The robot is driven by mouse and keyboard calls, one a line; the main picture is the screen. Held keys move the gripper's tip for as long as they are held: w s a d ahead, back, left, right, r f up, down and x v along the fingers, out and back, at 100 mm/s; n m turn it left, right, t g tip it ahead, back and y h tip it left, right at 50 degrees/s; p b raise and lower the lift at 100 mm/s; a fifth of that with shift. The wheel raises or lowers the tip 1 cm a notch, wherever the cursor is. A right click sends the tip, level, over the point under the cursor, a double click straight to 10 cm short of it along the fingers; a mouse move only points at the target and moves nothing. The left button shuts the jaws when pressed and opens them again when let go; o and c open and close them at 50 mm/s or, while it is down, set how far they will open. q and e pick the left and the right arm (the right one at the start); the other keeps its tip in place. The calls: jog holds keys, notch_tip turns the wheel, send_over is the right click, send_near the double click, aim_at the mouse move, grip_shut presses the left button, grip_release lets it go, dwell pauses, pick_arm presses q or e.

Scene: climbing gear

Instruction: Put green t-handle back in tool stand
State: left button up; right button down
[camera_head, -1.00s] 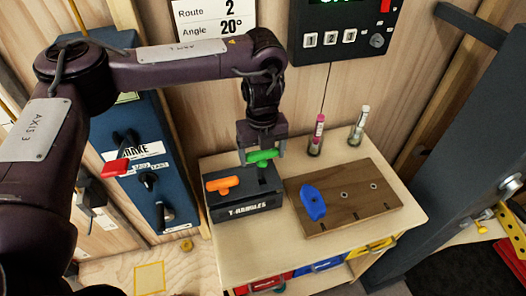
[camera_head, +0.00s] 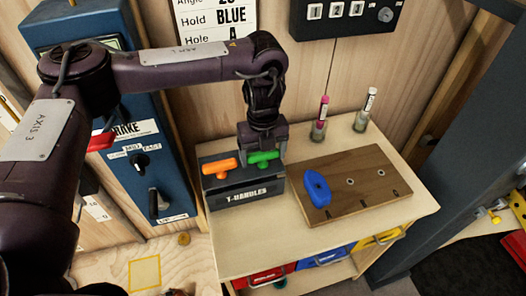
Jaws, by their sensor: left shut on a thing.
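The green t-handle (camera_head: 264,157) is at the right side of the dark tool stand (camera_head: 243,193) labelled T-HANDLES. Its bar sits low at the stand's top, and its shaft is hidden, so I cannot tell how deep it sits. My left gripper (camera_head: 262,150) points down from above and is shut on the green t-handle. The orange t-handle (camera_head: 220,166) stands in the left part of the same stand. My right gripper is not in view.
A wooden board (camera_head: 365,187) with a blue hold (camera_head: 317,188) lies right of the stand. Two small bottles, one pink-topped (camera_head: 320,118) and one white-topped (camera_head: 366,110), stand behind the board. A blue brake panel (camera_head: 130,130) is at the left.

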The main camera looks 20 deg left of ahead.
pick_arm(q)
jog(key=o, duration=1.1)
jog(key=shift+c, duration=0.2)
jog(key=shift+r, duration=0.1)
notch_tip(320, 180, up, 8)
jog(key=shift+f, duration=0.15)
jog(key=shift+f, duration=0.1)
